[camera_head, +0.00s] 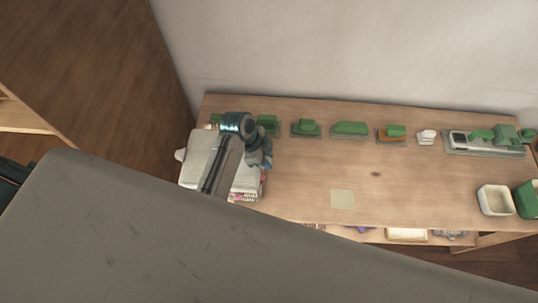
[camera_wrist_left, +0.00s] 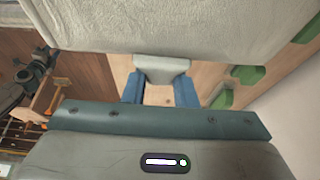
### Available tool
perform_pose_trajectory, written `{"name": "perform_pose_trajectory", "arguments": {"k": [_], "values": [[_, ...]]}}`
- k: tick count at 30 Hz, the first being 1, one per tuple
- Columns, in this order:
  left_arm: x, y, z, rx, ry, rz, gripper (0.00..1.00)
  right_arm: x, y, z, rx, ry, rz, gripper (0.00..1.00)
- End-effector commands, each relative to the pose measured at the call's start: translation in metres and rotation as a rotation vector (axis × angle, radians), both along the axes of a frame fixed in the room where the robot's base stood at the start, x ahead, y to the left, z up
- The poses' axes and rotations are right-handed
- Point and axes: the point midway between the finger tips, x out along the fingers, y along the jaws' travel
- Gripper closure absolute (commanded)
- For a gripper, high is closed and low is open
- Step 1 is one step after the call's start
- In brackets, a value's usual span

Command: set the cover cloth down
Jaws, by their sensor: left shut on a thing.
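The pale cover cloth (camera_head: 203,148) lies over a stack at the left end of the wooden table in the head view. Patterned edges of the stack (camera_head: 245,197) show under it. My left gripper (camera_head: 264,163) is at the right side of the stack. In the left wrist view, the cloth (camera_wrist_left: 185,25) fills the top, and a pale flap of it hangs between the blue fingers of my left gripper (camera_wrist_left: 160,80), which is shut on it. My arm hides part of the cloth and stack in the head view. My right gripper is not in view.
The wooden table (camera_head: 300,180) has green items on grey trays (camera_head: 350,130) along its back edge. A beige square (camera_head: 342,199) lies near the front. A white bin (camera_head: 495,201) and a green bin (camera_head: 527,199) stand at the right. The middle is mostly clear.

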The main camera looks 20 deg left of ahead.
Motion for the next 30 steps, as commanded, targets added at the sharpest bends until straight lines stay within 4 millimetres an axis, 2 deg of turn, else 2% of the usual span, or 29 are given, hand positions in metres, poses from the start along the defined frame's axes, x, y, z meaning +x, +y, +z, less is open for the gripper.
{"name": "perform_pose_trajectory", "arguments": {"k": [6,14,25,26,28,29,30], "values": [[0.018,-0.007,0.001,0.0,-0.001,0.0,1.0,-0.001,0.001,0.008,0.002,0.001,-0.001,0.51],[0.015,-0.005,-0.033,0.001,0.002,0.001,1.0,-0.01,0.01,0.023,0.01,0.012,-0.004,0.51],[0.015,-0.005,-0.039,0.001,-0.001,0.0,1.0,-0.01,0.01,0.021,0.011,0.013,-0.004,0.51],[0.015,-0.005,-0.039,0.001,-0.001,0.0,0.71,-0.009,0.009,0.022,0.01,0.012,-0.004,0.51],[0.015,-0.005,-0.039,0.001,-0.001,0.0,0.57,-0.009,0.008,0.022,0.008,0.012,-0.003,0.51],[0.015,-0.005,-0.039,0.001,-0.001,0.0,0.53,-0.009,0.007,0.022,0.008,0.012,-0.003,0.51],[0.015,-0.005,-0.039,0.001,-0.001,0.0,0.53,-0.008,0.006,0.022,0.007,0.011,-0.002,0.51]]}}
